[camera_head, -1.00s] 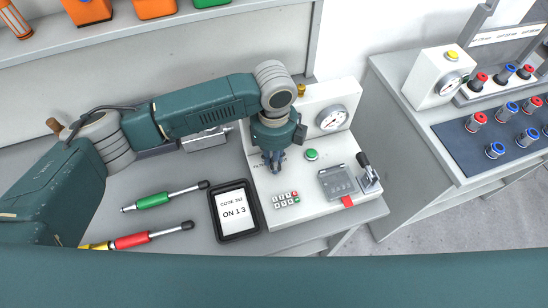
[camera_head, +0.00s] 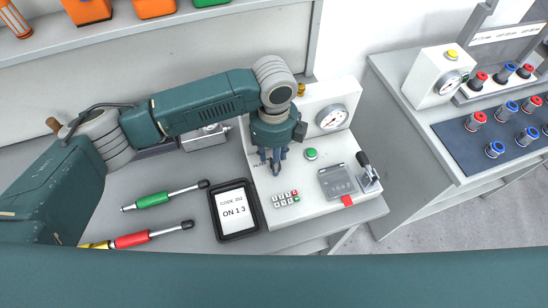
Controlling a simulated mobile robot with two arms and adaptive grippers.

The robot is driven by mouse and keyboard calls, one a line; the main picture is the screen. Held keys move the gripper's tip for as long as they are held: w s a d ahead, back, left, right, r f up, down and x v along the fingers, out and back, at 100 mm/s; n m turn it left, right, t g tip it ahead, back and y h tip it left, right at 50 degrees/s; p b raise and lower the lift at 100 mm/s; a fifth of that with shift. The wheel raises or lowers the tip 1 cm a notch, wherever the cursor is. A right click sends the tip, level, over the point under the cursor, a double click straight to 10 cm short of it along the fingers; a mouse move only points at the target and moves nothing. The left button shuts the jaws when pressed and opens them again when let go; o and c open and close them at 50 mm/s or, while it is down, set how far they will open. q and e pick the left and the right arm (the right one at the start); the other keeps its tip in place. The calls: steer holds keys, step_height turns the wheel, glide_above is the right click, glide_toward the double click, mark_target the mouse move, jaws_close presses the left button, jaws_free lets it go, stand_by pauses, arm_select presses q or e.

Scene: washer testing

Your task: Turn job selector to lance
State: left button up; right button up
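A white control panel (camera_head: 312,200) lies on the bench, with a gauge (camera_head: 332,118), a green button (camera_head: 311,154), a keypad (camera_head: 286,198), a clear-lidded box (camera_head: 338,181) and a black lever (camera_head: 364,160). My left gripper (camera_head: 274,168) points down at the panel's left part, above the keypad. Its fingers look close together, but their tips are small and I cannot tell what lies between them. The job selector is not visible; the gripper and wrist cover that part of the panel, where a bit of dark lettering shows. My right gripper is not in view.
A black-framed display (camera_head: 234,210) reading "CODE 312 ON 1 3" lies left of the panel. A green-handled tool (camera_head: 154,200) and a red-handled tool (camera_head: 132,240) lie further left. A second bench (camera_head: 455,150) with fittings stands to the right, across a gap.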

arm_select(q)
step_height(320, 180, up, 11)
steer(key=shift+r, duration=0.15)
stand_by(0.7)
